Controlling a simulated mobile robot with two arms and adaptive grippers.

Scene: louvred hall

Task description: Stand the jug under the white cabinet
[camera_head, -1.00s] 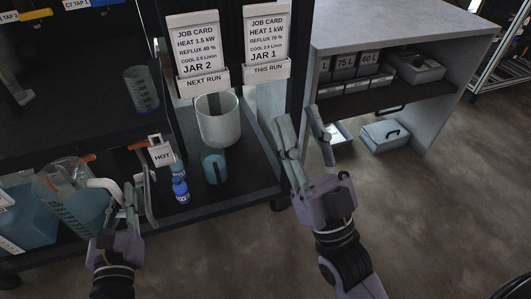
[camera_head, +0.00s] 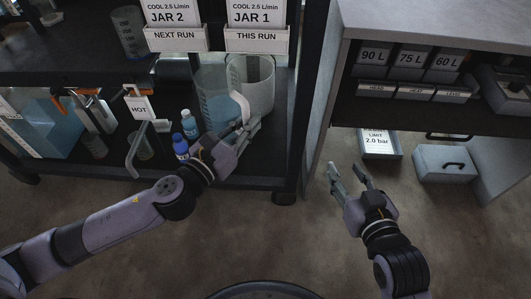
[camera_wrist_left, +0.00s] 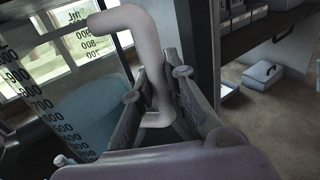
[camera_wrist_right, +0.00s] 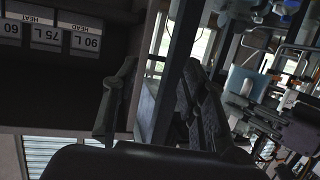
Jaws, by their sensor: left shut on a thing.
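The jug (camera_head: 213,88) is clear and graduated, with blue liquid low inside and a pale bent handle (camera_wrist_left: 150,60). My left gripper (camera_head: 243,132) is shut on this handle, with a finger on each side of it in the left wrist view. The jug looks upright, in front of a pale translucent pot (camera_head: 257,82); whether its base touches the shelf is hidden. The pale grey-white cabinet (camera_head: 427,22) stands at the right, with open floor under its dark shelf. My right gripper (camera_head: 347,172) is open and empty in front of it.
On the floor under the cabinet lie a tray with a "2.0 bar" card (camera_head: 380,146) and a blue-grey case (camera_head: 443,164). Small blue bottles (camera_head: 189,124) and a HOT tag (camera_head: 139,108) are left of the jug. A dark post (camera_head: 312,95) separates rack and cabinet.

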